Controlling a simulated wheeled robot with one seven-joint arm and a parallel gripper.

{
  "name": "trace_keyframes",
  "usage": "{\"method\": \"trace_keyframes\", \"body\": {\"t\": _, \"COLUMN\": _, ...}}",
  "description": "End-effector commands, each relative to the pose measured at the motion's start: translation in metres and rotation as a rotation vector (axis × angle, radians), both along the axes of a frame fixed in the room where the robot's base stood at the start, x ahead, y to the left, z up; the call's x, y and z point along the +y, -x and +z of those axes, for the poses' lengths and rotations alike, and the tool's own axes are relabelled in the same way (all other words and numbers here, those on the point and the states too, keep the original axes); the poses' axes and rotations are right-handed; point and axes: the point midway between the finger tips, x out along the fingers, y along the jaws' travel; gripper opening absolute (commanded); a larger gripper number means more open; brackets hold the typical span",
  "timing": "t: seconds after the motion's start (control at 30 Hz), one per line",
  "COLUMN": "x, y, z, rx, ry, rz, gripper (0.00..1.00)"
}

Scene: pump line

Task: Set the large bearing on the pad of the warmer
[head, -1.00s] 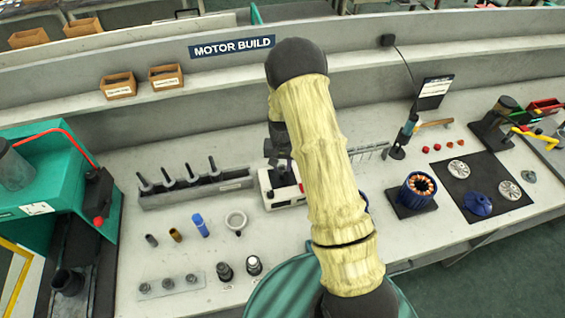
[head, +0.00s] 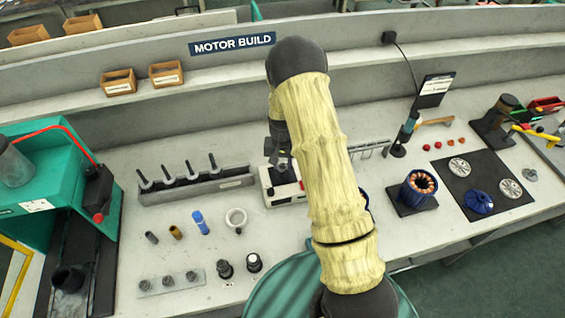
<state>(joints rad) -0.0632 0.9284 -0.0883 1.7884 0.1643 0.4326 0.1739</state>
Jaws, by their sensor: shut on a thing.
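The warmer (head: 283,199) is the low white box with dark parts and a little red at its right, in the middle of the bench. My gripper (head: 283,163) points down just above the warmer's back part. It is shut on a small grey thing, which I take to be the large bearing; fingers and arm hide most of it. I cannot tell whether it touches the pad. The pad is mostly hidden under the gripper, and my arm covers the area right of the warmer.
A grey rack (head: 195,186) with several upright tools stands left of the warmer. A pale ring (head: 236,218), a blue cylinder (head: 200,222) and a plate with small parts (head: 170,283) lie in front. A motor stator (head: 418,186) stands at right.

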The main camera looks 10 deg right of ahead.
Motion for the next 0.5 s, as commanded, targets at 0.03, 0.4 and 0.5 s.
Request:
{"method": "trace_keyframes", "body": {"t": 0.03, "x": 0.0000, "y": 0.0000, "z": -0.0004, "rx": 0.000, "ry": 0.000, "rz": 0.000, "gripper": 0.17}}
{"method": "trace_keyframes", "body": {"t": 0.4, "x": 0.0000, "y": 0.0000, "z": -0.0059, "rx": 0.000, "ry": 0.000, "rz": 0.000, "gripper": 0.17}}
{"method": "trace_keyframes", "body": {"t": 0.5, "x": 0.0000, "y": 0.0000, "z": -0.0074, "rx": 0.000, "ry": 0.000, "rz": 0.000, "gripper": 0.17}}
